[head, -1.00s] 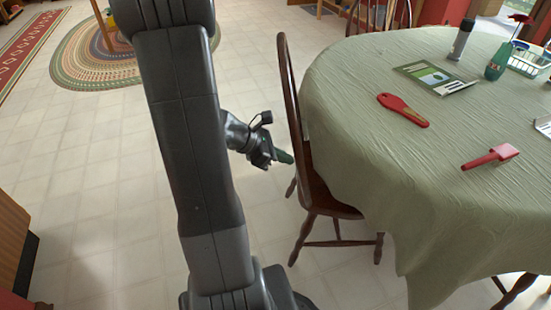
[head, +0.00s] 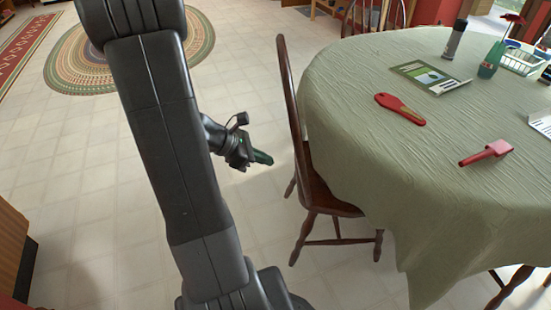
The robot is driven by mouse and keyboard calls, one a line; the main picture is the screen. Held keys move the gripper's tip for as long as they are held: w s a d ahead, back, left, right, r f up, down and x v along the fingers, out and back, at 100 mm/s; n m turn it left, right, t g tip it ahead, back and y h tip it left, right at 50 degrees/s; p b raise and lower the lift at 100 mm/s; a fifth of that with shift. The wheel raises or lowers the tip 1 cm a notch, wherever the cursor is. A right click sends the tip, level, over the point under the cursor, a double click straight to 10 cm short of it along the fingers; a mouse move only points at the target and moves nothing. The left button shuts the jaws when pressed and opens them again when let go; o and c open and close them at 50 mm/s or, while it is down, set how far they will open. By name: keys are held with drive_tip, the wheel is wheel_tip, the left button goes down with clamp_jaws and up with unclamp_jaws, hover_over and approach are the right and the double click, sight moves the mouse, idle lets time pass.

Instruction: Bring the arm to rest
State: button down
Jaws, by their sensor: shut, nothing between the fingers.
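My gripper (head: 262,158) shows in the head view beyond my dark grey arm, to the left of the wooden chair. Part of my wrist is hidden behind my upper arm links.
A wooden chair (head: 289,120) stands against a round table with a green cloth (head: 345,100). Open floor lies left, with an oval rug (head: 75,62).

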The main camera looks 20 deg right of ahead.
drive_tip(key=p+v, duration=0.1)
drive_tip(key=v, duration=0.6)
drive_tip(key=shift+p, duration=0.3)
drive_tip(key=shift+a, duration=0.1)
